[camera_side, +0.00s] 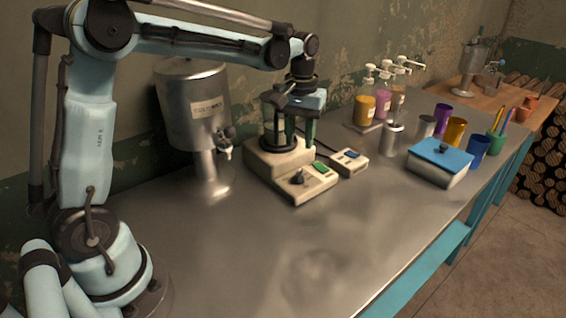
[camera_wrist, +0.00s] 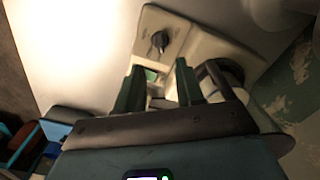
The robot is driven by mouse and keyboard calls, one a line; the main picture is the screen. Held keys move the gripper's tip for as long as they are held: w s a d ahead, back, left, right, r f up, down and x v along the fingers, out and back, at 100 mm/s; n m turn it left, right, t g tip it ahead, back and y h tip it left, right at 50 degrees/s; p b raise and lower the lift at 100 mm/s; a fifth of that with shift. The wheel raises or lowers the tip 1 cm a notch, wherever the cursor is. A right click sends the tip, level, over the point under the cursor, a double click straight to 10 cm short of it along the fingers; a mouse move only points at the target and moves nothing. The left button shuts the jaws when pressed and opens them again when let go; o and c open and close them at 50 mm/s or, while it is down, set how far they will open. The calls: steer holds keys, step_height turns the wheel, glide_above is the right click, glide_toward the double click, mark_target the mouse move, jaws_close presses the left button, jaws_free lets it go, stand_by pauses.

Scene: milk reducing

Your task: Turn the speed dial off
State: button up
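The beige mixer base (camera_side: 276,158) stands on the metal table, with a low control panel at its front. The dark speed dial (camera_side: 297,178) sits on that panel; its setting is too small to read. It also shows in the wrist view (camera_wrist: 160,40), beyond the fingertips. A green switch (camera_side: 321,168) is beside the dial and shows partly between my fingers in the wrist view. My gripper (camera_side: 293,138) points down above the rear of the mixer. In the wrist view its two green fingers (camera_wrist: 159,66) are apart with nothing held. It is clear of the dial.
A metal tank labelled "COLD WATER" (camera_side: 192,108) stands left of the mixer. A small beige box (camera_side: 350,162) sits just right. Farther right are a blue-lidded container (camera_side: 440,162), cups and pump bottles (camera_side: 365,108). The front of the table (camera_side: 300,250) is clear.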

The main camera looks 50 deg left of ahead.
mark_target(298, 173)
step_height(298, 173, down, 9)
steer(key=shift+f, duration=0.1)
stand_by(0.3)
steer(key=shift+c, duration=0.4)
jaws_close()
